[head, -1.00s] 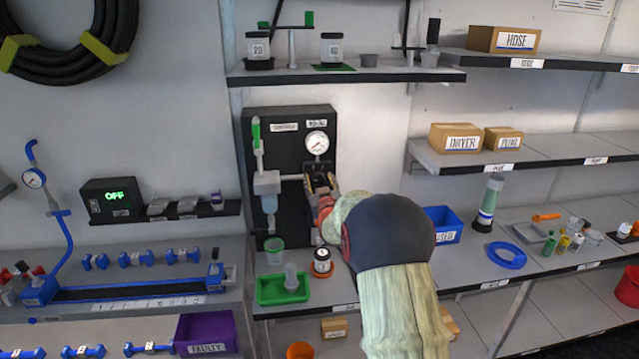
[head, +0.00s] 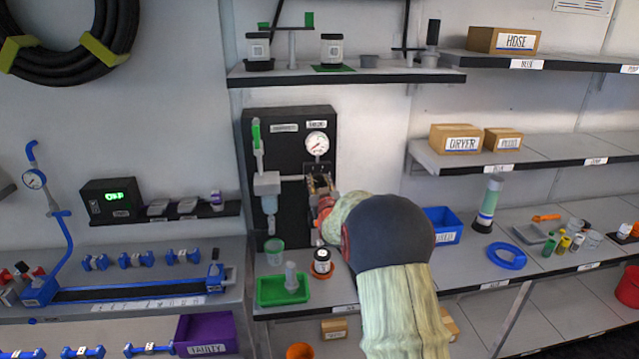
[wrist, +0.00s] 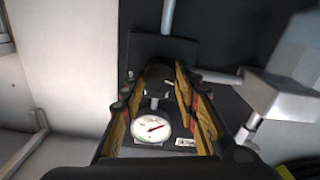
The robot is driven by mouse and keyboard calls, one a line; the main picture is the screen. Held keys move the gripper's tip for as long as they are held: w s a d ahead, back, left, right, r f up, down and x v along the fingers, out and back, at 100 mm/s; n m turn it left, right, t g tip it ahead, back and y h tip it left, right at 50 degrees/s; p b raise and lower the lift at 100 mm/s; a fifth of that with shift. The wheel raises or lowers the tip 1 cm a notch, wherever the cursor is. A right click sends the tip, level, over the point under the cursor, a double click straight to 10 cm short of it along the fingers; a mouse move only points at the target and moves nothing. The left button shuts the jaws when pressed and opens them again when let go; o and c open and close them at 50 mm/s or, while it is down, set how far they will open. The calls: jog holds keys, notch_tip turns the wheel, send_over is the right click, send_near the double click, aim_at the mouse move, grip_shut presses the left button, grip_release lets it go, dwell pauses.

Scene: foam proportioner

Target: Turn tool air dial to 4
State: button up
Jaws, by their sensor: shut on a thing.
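The black proportioner panel (head: 284,225) stands against the wall in the head view. A round white gauge (head: 317,143) with a red needle sits at its upper right; it also shows in the wrist view (wrist: 151,126). My gripper (head: 320,183) is in front of the panel, just below the gauge. In the wrist view my gripper (wrist: 174,90) has its two yellow-lined fingers on either side of a dark knob (wrist: 156,79) and is shut on it. The knob's markings cannot be read, and my arm hides the panel's lower right in the head view.
A grey block with a clear bowl (head: 268,187) and a green-handled lever (head: 257,136) are on the panel's left. A green tray (head: 284,289) and a labelled jar (head: 321,261) stand on the shelf below. A shelf (head: 345,76) runs above the panel.

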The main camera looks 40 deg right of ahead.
jog(key=shift+m+b, duration=0.3)
jog(key=shift+b, duration=0.1)
jog(key=shift+c, duration=0.4)
jog(key=m+b, duration=0.2)
jog(key=m, duration=0.1)
jog(key=shift+f, duration=0.15)
jog(key=m+b, duration=0.4)
jog(key=m, duration=0.2)
jog(key=shift+s+d, duration=0.1)
jog(key=shift+d, duration=0.05)
jog(key=m+b, duration=0.1)
jog(key=m, duration=0.4)
jog(key=shift+m+b, duration=0.3)
jog(key=shift+m, duration=0.1)
jog(key=m, duration=0.4)
jog(key=shift+f+b, duration=0.1)
jog(key=shift+b, duration=0.3)
jog(key=shift+m, duration=0.3)
jog(key=o, duration=1.2)
jog(key=shift+c, duration=0.2)
